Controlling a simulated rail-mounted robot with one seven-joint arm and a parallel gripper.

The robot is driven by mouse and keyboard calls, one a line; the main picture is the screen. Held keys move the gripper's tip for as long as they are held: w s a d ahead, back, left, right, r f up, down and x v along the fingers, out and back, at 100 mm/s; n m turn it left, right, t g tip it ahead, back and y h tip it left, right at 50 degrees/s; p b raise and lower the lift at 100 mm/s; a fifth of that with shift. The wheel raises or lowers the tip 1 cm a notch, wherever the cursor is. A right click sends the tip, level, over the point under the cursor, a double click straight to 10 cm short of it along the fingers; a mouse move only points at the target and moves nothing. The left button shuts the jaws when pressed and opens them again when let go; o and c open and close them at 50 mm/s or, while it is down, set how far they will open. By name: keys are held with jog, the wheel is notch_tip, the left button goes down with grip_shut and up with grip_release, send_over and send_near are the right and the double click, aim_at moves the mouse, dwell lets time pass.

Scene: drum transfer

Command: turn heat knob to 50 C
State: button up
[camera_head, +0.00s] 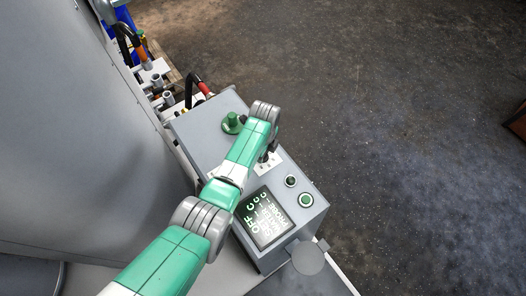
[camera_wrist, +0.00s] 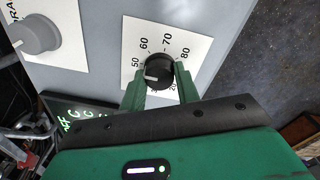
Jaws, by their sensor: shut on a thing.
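The black heat knob (camera_wrist: 158,72) sits on a white dial plate (camera_wrist: 132,38) with 50, 60, 70 and 80 printed around it. Its white pointer mark faces left, a little below the 50; the lower numbers are partly hidden by my fingers. My gripper (camera_wrist: 160,78) is shut on the knob, with one green finger on each side. In the head view my arm reaches over the grey control box (camera_head: 202,132), and my gripper is mostly hidden at the dial plate (camera_head: 268,167). A lit display (camera_head: 265,218) on the box shows OFF and several lines ending in C.
A green mushroom-shaped knob (camera_head: 232,122) and two round buttons (camera_head: 291,181) (camera_head: 306,200) stand on the box. A grey knob (camera_wrist: 36,36) on a white plate is left in the wrist view. Pipes and hoses (camera_head: 158,80) lie behind the box. Open floor is at the right.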

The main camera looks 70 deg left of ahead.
jog(key=o, duration=1)
jog(key=shift+c, duration=0.2)
jog(key=shift+r, duration=0.1)
notch_tip(320, 180, up, 8)
jog(key=shift+w+a+f+p, duration=0.1)
jog(key=shift+f+p, duration=0.05)
jog(key=shift+p, duration=0.8)
